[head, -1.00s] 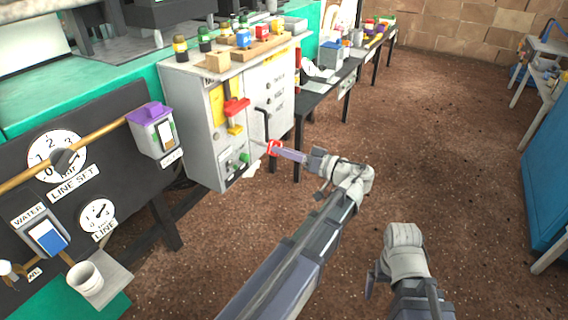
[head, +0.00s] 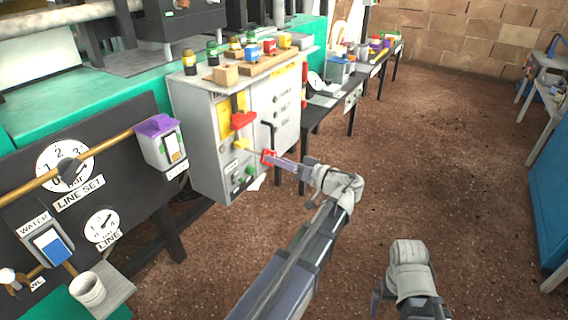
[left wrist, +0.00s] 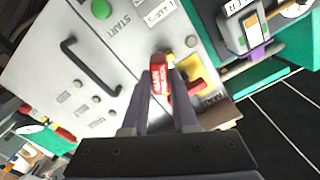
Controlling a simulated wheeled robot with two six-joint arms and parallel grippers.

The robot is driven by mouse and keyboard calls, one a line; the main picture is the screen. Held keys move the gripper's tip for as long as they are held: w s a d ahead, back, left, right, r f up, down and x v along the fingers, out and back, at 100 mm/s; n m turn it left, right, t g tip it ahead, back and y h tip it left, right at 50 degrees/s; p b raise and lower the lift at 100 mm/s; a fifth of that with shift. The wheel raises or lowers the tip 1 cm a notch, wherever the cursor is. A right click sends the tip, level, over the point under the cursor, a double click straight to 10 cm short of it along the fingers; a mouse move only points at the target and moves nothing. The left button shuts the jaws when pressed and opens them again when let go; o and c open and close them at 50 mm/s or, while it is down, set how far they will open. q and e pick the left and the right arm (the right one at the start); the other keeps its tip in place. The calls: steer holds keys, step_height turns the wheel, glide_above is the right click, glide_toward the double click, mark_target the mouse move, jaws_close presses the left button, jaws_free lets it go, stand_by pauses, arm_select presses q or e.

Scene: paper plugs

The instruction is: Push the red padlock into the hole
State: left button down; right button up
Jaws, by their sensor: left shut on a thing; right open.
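The red padlock (head: 267,157) is held between the fingertips of my left gripper (head: 275,160), just in front of the grey cabinet (head: 200,115). The left wrist view shows the padlock (left wrist: 159,79) with white lettering, gripped between both fingers (left wrist: 160,82). A yellow tab (head: 241,144) sits on the cabinet below the red switch handle (head: 243,120), close to the padlock on its left. I cannot make out the hole, or tell whether the padlock touches the tab. My right gripper (head: 378,302) is open and empty, low over the floor.
A black bar handle (head: 270,132) stands out from the cabinet front close to the padlock; it also shows in the left wrist view (left wrist: 90,66). Bottles and blocks stand on the cabinet top.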

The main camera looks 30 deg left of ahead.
mark_target(263, 155)
arm_select(q)
steer(key=shift+a, duration=0.75)
steer(key=shift+w+a, duration=0.2)
steer(key=shift+a, duration=1.85)
stand_by(0.9)
steer(key=c, duration=0.6)
jaws_free()
steer(key=shift+s+d, duration=0.15)
steer(key=shift+d, duration=1.8)
steer(key=shift+s+d, duration=0.15)
steer(key=shift+d, duration=1.75)
